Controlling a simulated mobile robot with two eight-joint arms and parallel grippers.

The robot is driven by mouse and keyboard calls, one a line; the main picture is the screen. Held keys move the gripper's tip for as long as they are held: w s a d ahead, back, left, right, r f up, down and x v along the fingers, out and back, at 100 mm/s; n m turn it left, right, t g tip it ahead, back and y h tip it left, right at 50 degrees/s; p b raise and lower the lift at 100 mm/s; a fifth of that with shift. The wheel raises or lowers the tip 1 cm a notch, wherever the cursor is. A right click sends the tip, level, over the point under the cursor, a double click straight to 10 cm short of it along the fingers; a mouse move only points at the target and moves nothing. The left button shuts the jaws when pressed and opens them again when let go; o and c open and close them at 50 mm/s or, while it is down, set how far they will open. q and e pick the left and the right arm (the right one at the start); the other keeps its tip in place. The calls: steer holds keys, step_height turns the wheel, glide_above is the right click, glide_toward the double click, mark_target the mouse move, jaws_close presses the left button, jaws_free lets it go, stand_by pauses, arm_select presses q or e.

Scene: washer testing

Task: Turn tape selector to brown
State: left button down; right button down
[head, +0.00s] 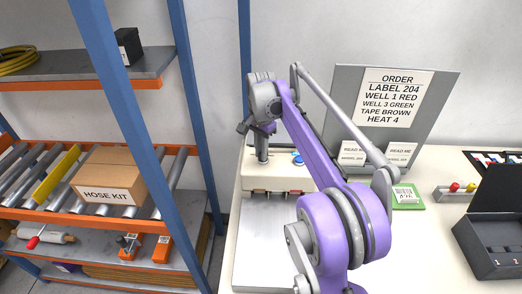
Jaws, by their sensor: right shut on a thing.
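The cream machine (308,180) stands at the back of the bench, with a blue button (298,159) and small reddish-brown parts along its lower front. My right gripper (262,158) points down onto the left part of the machine's top and is shut on the tape selector there. The fingers hide the selector, so its setting cannot be read. My purple right arm covers much of the middle of the view. The order sign (393,97) behind reads "TAPE BROWN". My left gripper is not in view.
A grey plate (262,240) lies before the machine. To the right are a green card holder (408,204), a block with coloured knobs (455,193) and a dark open box (490,240). A blue-post rack with a "HOSE KIT" box (108,178) stands left.

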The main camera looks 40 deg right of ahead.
steer(key=n+p, duration=0.1)
steer(key=n, duration=0.2)
steer(key=shift+s+r, duration=0.1)
steer(key=shift+s, duration=0.05)
steer(key=n, duration=0.2)
steer(key=n+p, duration=0.1)
steer(key=n, duration=0.2)
steer(key=shift+s+d, duration=0.15)
steer(key=shift+d, duration=0.05)
steer(key=n, duration=0.4)
steer(key=shift+d+p, duration=0.15)
steer(key=shift+p, duration=0.2)
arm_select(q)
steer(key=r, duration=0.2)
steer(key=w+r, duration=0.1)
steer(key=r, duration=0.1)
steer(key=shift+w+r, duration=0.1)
arm_select(e)
steer(key=n, duration=0.4)
steer(key=shift+s+d+n, duration=0.1)
steer(key=shift+d+n, duration=0.05)
steer(key=shift+n, duration=0.15)
steer(key=c, duration=0.9)
jaws_free()
steer(key=shift+o, duration=0.2)
